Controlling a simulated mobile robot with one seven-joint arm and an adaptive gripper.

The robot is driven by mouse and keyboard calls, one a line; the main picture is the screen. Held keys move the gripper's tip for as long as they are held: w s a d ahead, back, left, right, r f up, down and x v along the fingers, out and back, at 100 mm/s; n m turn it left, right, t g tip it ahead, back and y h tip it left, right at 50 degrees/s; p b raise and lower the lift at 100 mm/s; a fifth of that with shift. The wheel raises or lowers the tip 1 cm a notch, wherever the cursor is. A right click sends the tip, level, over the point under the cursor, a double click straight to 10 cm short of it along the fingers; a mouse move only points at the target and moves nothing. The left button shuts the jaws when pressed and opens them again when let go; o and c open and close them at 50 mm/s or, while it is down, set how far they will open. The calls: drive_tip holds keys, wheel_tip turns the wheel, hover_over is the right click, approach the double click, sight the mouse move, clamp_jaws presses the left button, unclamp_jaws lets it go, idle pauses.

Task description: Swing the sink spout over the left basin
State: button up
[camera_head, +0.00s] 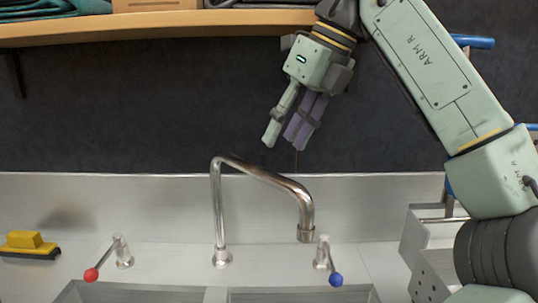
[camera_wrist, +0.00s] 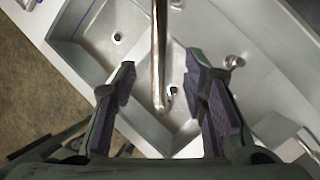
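The sink spout (camera_head: 262,174) is a bent chrome tube on the back ledge, its arm reaching right and its outlet turned down on the right basin's side. The left basin (camera_head: 140,294) and right basin (camera_head: 300,295) show only at the bottom of the head view. My gripper (camera_head: 284,143) points down above the spout, empty, with its fingers apart. In the wrist view the spout (camera_wrist: 159,60) runs between the two open fingers, lower than them; I see no contact. Both basins with their drains show below it.
A red-knobbed tap lever (camera_head: 91,274) stands left of the spout, and a blue-knobbed one (camera_head: 335,279) right. A yellow brush (camera_head: 30,243) lies at far left. A wooden shelf (camera_head: 160,24) overhangs above. A metal rack (camera_head: 428,270) stands at right. The air left of the spout is clear.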

drive_tip(key=shift+x, duration=3.7)
drive_tip(key=shift+s, duration=0.1)
drive_tip(key=shift+c, duration=0.5)
clamp_jaws()
